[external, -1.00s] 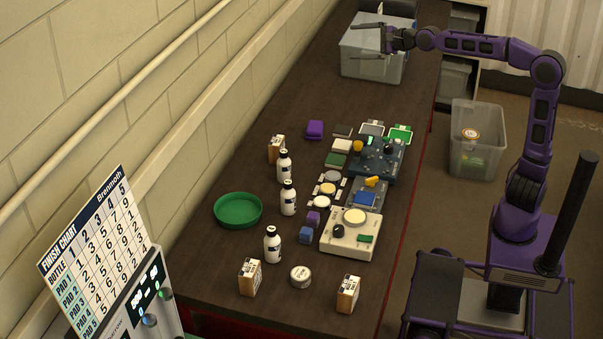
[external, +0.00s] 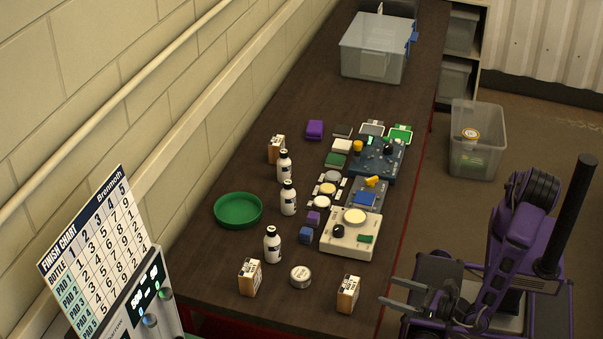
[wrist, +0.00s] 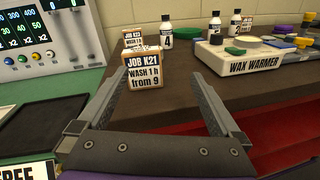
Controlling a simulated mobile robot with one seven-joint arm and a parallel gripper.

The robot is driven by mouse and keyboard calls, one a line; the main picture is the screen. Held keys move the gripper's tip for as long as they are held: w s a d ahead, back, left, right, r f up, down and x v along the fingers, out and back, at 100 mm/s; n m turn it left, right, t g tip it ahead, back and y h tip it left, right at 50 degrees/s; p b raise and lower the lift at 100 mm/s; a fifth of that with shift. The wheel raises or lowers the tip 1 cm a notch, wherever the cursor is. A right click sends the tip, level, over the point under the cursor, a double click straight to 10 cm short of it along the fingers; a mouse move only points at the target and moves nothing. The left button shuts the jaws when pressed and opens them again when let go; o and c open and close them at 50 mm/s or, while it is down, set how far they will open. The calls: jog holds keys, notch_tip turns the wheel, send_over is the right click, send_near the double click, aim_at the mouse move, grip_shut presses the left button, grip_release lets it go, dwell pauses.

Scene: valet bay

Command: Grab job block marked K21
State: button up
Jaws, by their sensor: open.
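The job block marked K21 (wrist: 141,74) is a small wooden block with a white label reading "JOB K21, WASH 1 h from 9". It stands upright near the bench edge, ahead of my gripper (wrist: 157,75) and slightly left of centre between the fingers in the wrist view. In the external view the block (external: 347,294) stands at the front right of the bench. My gripper (external: 386,290) is open and empty, just right of it, fingers pointing at it and apart from it. A similar labelled block (wrist: 132,38) stands behind; its label is partly hidden.
A round tin (external: 300,276) and the other block (external: 249,277) stand left of the K21 block. White bottles (external: 272,245) stand farther back. The wax warmer (external: 351,240) is behind it. A control box (wrist: 45,45) stands at left in the wrist view.

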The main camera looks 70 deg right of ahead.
aim_at(348, 293)
jog(key=w+n, duration=0.1)
jog(key=w, duration=0.4)
jog(key=w+n+y, duration=0.1)
jog(key=w, duration=0.4)
jog(key=w+a+f+n, duration=0.1)
jog(key=w, duration=0.4)
jog(key=shift+a+t+y, duration=0.1)
jog(key=shift+t+y, duration=0.2)
jog(key=shift+y, duration=0.1)
jog(key=shift+s, duration=0.1)
jog(key=c, duration=1.2)
